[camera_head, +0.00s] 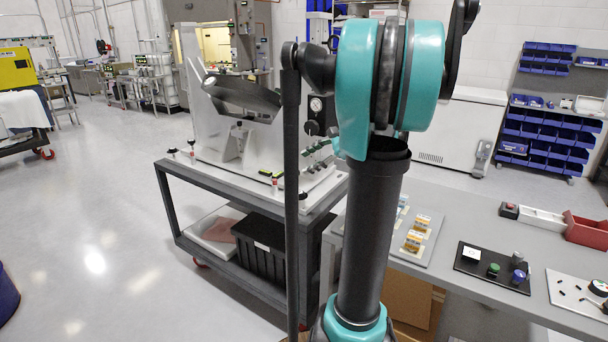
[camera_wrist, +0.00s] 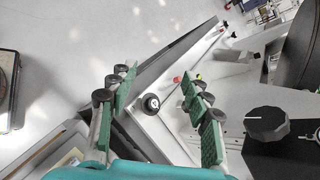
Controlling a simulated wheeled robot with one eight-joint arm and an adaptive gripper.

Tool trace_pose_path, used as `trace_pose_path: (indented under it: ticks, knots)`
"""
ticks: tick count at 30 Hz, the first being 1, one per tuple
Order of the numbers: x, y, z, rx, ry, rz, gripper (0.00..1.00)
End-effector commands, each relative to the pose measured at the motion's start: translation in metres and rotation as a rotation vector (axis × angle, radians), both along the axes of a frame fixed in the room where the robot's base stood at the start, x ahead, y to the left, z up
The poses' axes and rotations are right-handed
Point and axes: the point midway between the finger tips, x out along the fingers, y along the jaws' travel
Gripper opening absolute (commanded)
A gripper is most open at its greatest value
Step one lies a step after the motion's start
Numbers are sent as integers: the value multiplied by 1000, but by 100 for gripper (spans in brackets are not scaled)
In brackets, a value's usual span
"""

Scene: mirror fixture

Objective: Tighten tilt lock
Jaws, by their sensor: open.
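My gripper (camera_wrist: 159,84) is open in the wrist view, with a green-padded finger on each side and nothing between the pads. A black knob with a white pointer line (camera_wrist: 267,122) sits on a dark block to the right of the fingers, apart from them. I cannot tell for certain that it is the tilt lock. A smaller round black knob (camera_wrist: 151,103) shows below, in the gap between the fingers. In the head view, the tilted dark mirror panel (camera_head: 242,96) stands on the white fixture. My arm hides part of the fixture there.
The fixture stands on a grey cart (camera_head: 222,202) with a black bin (camera_head: 262,250) on its lower shelf. A grey bench (camera_head: 440,235) at the right holds a black button panel (camera_head: 490,268) and a red bin (camera_head: 586,232).

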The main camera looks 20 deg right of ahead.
Motion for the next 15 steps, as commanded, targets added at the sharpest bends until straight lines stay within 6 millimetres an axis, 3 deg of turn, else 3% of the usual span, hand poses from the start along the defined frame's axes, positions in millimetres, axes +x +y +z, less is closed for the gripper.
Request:
trace_pose_path:
  ticks: [6,15]
  knots:
    - [-12,19,-20,-89,-18,58,49]
    - [-18,26,-30,-136,-27,88,49]
